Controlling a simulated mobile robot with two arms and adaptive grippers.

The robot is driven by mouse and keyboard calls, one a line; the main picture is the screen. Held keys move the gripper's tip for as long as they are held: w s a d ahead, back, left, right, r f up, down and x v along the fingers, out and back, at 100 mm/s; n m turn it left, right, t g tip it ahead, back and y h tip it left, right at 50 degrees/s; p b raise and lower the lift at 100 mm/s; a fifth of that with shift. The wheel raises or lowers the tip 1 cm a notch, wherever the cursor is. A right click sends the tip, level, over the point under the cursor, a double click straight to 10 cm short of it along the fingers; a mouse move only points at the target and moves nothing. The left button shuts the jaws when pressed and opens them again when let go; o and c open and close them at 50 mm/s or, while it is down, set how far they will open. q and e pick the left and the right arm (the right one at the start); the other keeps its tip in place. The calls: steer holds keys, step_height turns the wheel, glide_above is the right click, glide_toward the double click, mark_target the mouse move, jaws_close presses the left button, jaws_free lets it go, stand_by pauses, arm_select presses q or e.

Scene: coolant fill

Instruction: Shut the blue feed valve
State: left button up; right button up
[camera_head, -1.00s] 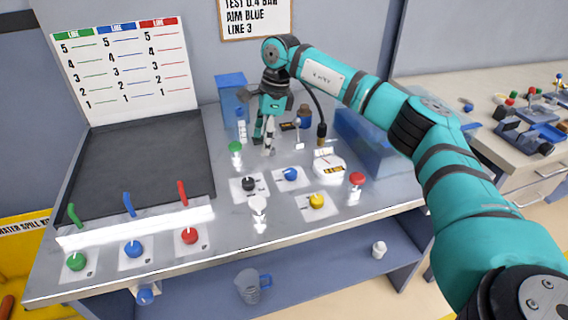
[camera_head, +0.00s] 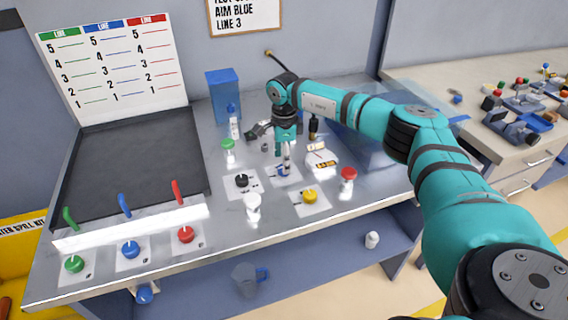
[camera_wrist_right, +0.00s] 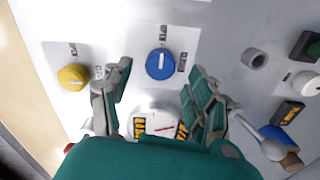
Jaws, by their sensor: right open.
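A blue valve knob (camera_wrist_right: 160,64) sits on a light plate between two small labels in the right wrist view. Its white pointer line points roughly at the upper label. In the head view, the same blue knob (camera_head: 282,171) is partly hidden below my right gripper (camera_head: 287,160). In the wrist view, my right gripper (camera_wrist_right: 158,78) is open and empty, with a finger on each side of the knob's line. I cannot tell the exact height above the knob. My left gripper is not in view.
A yellow knob (camera_head: 310,196), a black knob (camera_head: 242,181) and a white gauge (camera_wrist_right: 158,124) stand close by. A red-capped part (camera_head: 347,178) and a green-capped part (camera_head: 228,146) also stand on the bench. A blue box (camera_head: 224,97) is behind.

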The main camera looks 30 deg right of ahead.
steer(key=shift+f, duration=1.65)
steer(key=c, duration=1.1)
